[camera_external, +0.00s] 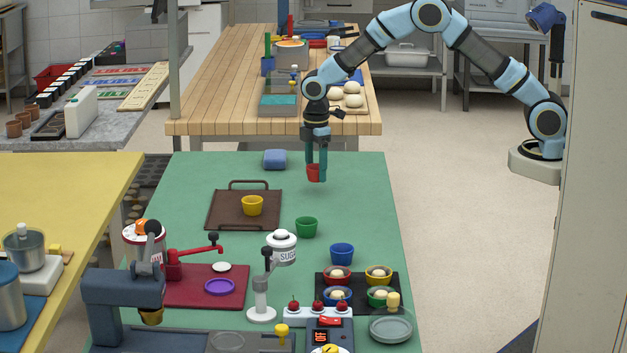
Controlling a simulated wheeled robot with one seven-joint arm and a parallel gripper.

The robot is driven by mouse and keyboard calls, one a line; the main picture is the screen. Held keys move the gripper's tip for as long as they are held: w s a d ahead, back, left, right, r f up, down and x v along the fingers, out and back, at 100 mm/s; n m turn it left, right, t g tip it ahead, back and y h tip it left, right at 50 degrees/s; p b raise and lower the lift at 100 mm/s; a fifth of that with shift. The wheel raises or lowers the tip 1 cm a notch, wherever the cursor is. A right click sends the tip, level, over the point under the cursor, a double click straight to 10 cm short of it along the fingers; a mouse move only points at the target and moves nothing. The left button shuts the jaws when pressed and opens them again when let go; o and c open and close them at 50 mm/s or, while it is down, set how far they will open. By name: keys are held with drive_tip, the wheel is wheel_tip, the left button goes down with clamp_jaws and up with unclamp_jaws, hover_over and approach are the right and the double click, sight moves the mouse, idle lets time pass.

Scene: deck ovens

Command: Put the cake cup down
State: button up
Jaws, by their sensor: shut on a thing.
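My gripper (316,176) is shut on a red cup (315,173) near the far end of the green table (360,210). The cup looks upright between the two fingers. I cannot tell whether its base is touching the table or just above it. A yellow cup (252,205) stands on a brown tray (217,215) to the left. A green cup (306,227) and a blue cup (342,254) stand on the green table nearer the camera.
A dark tray (393,306) holds several filled cups at the lower right. A sugar dispenser (283,247) and a red press (195,250) stand at the front. A blue roll (274,159) lies at the far edge. The green surface right of the gripper is clear.

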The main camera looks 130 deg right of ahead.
drive_tip(key=r, duration=0.4)
drive_tip(key=w+r+b, duration=0.1)
drive_tip(key=r, duration=0.1)
drive_tip(key=shift+d+r, duration=0.15)
drive_tip(key=shift+d, duration=0.1)
drive_tip(key=w+d+m+p, duration=0.1)
drive_tip(key=w+d+m, duration=0.15)
drive_tip(key=w, duration=1.25)
drive_tip(key=f, duration=0.3)
drive_tip(key=f+p, duration=0.1)
drive_tip(key=f, duration=0.2)
drive_tip(key=f+p, duration=0.1)
drive_tip(key=f, duration=0.2)
drive_tip(key=shift+d, duration=0.3)
drive_tip(key=shift+f, duration=0.1)
drive_tip(key=shift+f, duration=0.1)
drive_tip(key=o, duration=1.3)
